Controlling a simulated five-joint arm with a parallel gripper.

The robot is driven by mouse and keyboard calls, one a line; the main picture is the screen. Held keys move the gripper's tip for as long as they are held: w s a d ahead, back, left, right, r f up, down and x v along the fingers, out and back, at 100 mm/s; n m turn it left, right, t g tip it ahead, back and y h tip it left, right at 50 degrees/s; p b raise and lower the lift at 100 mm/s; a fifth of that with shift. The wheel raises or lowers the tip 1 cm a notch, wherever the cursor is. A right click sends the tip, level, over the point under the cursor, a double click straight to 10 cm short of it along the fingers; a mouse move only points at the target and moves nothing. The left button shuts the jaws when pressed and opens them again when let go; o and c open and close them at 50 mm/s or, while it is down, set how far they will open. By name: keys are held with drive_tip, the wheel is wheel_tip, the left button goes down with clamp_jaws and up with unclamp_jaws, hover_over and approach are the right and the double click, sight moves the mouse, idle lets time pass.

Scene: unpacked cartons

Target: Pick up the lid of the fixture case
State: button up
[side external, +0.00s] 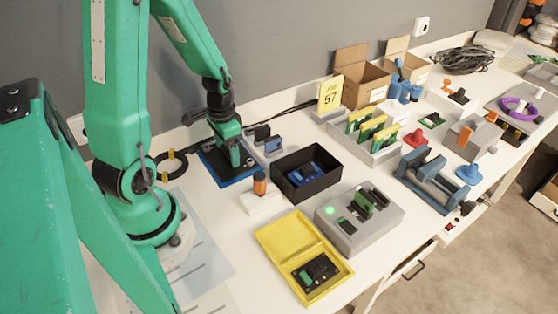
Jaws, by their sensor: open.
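A yellow case (338,284) lies open on the table at the front. Its lid (284,238) is laid back to the upper left, joined along one edge. A dark insert with a green part (318,272) sits in the lower half. My gripper (236,166) points down over a dark blue plate (212,170), up and to the left of the case and well apart from the lid. It is open; its fingertips are small and dark, and I see nothing held between them.
A black bin (290,185) with blue parts and a white block with an orange-capped post (260,190) stand between my gripper and the case. A grey box with a green light (350,235) is close right of the case. Paper sheets (205,240) lie flat to its left.

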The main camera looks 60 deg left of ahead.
sight(227, 149)
drive_tip(key=shift+c, duration=0.5)
drive_tip(key=c, duration=1)
drive_tip(key=shift+r, duration=0.2)
drive_tip(key=shift+r, duration=4.85)
drive_tip(key=w+d+m, duration=0.4)
drive_tip(key=d+m, duration=0.2)
drive_tip(key=w+d+r+m, duration=0.1)
drive_tip(key=w+d+m, duration=0.4)
drive_tip(key=m, duration=0.1)
drive_tip(key=w+d+m, duration=0.4)
drive_tip(key=d+m, duration=0.2)
drive_tip(key=shift+w+d+r, duration=0.25)
drive_tip(key=shift+d+r, duration=0.05)
drive_tip(key=shift+r, duration=0.1)
